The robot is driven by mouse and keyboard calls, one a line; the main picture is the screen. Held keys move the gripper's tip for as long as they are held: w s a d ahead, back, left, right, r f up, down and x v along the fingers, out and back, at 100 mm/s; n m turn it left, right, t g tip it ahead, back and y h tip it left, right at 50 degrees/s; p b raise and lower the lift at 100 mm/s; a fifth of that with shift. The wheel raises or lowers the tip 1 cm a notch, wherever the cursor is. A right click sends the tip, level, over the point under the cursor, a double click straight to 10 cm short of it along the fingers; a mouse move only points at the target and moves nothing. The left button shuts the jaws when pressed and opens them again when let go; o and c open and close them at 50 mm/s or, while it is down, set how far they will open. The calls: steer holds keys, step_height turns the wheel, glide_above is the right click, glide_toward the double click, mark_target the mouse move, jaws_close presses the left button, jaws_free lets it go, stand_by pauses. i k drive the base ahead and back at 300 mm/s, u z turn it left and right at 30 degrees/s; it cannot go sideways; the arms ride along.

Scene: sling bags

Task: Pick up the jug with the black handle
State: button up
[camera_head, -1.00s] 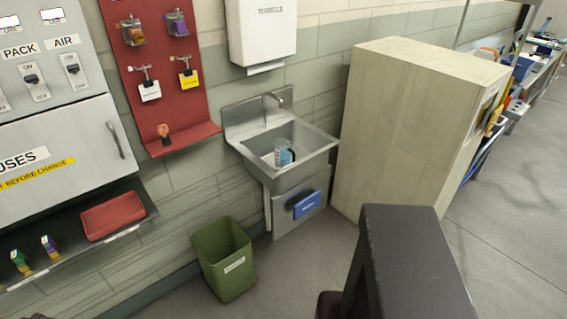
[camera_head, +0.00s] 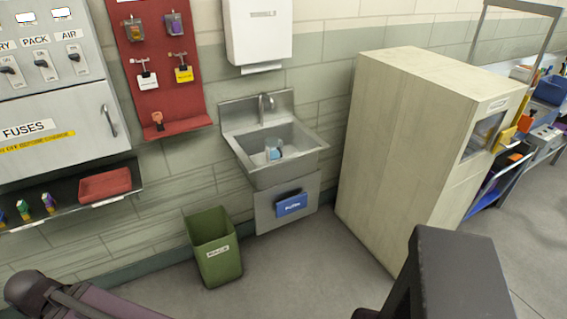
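Dark parts of my own arm show at the lower left and lower right. My gripper's fingertips are not in view, and nothing of mine is near the sink.
A green bin (camera_head: 214,250) stands on the floor left of the sink. A tall beige cabinet (camera_head: 405,150) stands to its right. A red tool board (camera_head: 160,75) and a shelf with a red tray (camera_head: 105,185) are on the left wall. The floor before the sink is clear.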

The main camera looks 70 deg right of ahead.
mark_target(274, 144)
steer(key=k, duration=1.55)
steer(key=z, duration=2.15)
steer(key=i, duration=1.05)
steer(key=u, duration=0.15)
